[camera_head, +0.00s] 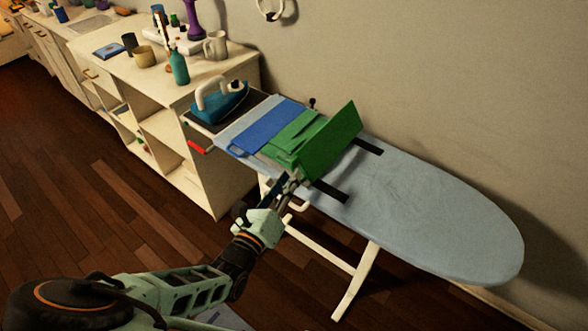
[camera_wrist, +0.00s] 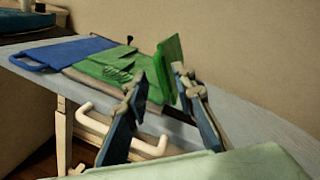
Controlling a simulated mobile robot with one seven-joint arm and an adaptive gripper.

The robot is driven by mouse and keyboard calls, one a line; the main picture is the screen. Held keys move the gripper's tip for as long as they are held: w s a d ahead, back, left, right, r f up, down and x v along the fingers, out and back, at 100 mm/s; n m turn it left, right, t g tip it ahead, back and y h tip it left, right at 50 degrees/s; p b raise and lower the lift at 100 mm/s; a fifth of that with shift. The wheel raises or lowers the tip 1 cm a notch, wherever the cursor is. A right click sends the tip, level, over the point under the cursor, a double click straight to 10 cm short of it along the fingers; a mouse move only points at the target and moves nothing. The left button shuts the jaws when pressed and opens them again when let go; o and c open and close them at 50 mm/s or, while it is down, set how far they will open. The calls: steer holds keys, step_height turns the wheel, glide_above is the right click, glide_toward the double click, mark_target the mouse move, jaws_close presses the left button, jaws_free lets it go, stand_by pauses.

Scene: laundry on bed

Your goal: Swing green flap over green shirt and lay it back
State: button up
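The green shirt (camera_head: 288,140) lies on the ironing board, beside a blue folded piece (camera_head: 263,127). The green flap (camera_head: 333,141) stands up steeply along the shirt's right side, leaning to the right at its top; it also shows in the wrist view (camera_wrist: 171,65). My gripper (camera_head: 292,178) is at the board's near edge, by the flap's near lower corner. In the wrist view my gripper (camera_wrist: 158,80) has its fingers spread, with the flap seen beyond and between the tips. I cannot tell whether the right finger touches the flap.
The ironing board (camera_head: 440,215) is clear to the right, except for two dark strips (camera_head: 331,191) near the flap. A blue iron (camera_head: 219,103) stands at its left end. A wall runs behind; a cabinet (camera_head: 205,130) stands at left.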

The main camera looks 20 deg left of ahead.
steer(key=shift+w+d, duration=0.2)
steer(key=shift+w, duration=0.7)
steer(key=shift+w+d, duration=0.15)
steer(key=shift+w, duration=0.7)
jaws_close()
